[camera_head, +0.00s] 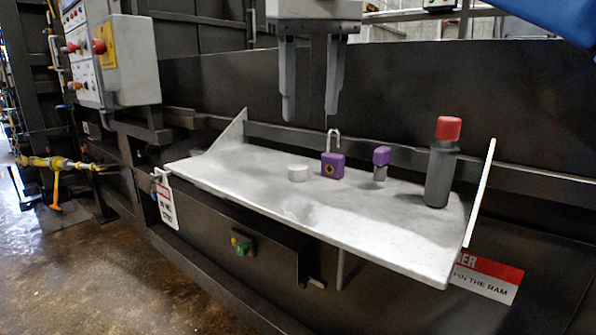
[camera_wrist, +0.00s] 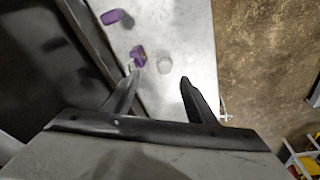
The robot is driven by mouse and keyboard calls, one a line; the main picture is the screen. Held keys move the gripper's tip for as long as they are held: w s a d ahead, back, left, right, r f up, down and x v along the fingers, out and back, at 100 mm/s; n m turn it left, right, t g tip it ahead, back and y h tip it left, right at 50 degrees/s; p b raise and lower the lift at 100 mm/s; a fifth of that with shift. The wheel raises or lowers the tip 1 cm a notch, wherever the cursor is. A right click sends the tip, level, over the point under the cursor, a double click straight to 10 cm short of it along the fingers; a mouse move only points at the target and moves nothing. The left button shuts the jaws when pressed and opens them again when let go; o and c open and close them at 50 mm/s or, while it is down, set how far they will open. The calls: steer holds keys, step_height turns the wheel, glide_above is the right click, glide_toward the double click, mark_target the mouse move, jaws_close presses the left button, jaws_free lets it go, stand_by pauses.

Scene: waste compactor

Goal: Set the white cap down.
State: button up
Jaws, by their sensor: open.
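The white cap (camera_head: 298,173) sits on the pale shelf (camera_head: 240,165), left of the purple padlock, in the head view. In the wrist view the cap (camera_wrist: 164,64) lies on the shelf beyond my fingertips, and seems to lie between their lines of sight. My gripper (camera_head: 310,118) is open and empty, with its two grey fingers pointing down above the shelf. It also shows open in the wrist view (camera_wrist: 160,76). A clear gap separates the fingertips from the cap in the head view.
A purple padlock (camera_head: 332,167) with a raised shackle, a small purple-topped item (camera_head: 380,163) and a dark bottle with a red cap (camera_head: 441,165) stand right of the white cap. A dark wall (camera_head: 400,95) rises behind the shelf. The shelf's left part is clear.

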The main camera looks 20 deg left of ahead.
step_height(320, 180, up, 2)
steer(key=w+d+m+g+y, duration=0.1)
steer(key=w+d+m+y, duration=0.1)
steer(key=m, duration=1.2)
steer(key=m+g+y, duration=0.1)
steer(key=m, duration=1.2)
glide_toward(298, 166)
steer(key=x, duration=0.8)
steer(key=shift+f, duration=0.2)
steer(key=c, duration=1.2)
steer(key=shift+r, duration=0.15)
